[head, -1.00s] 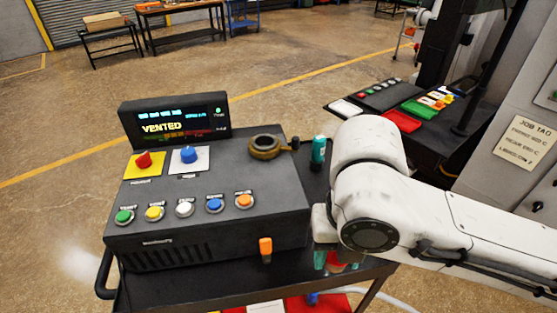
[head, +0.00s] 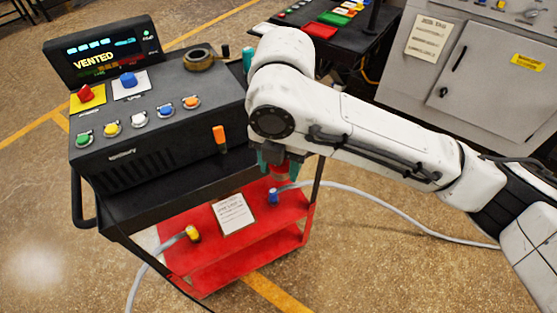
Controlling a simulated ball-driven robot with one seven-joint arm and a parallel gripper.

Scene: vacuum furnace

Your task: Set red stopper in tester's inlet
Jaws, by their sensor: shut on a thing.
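The tester appears to be the black console (head: 150,110) on the cart at the left, with a screen reading "VENTED". I cannot make out which part of it is the inlet. My gripper (head: 279,168) points down just right of the console, above the cart's red shelf. Its teal fingers are shut on a small red piece, likely the red stopper (head: 280,174). The arm's wrist hides the upper part of the gripper. Most of the red piece is hidden between the fingers.
The red shelf (head: 190,255) bears a white note (head: 233,214), a yellow-ended hose (head: 192,234) and a blue-ended hose (head: 273,196). An orange piece (head: 219,138) stands at the console's front. A brass ring (head: 200,60) lies on top. A grey cabinet (head: 470,80) stands right.

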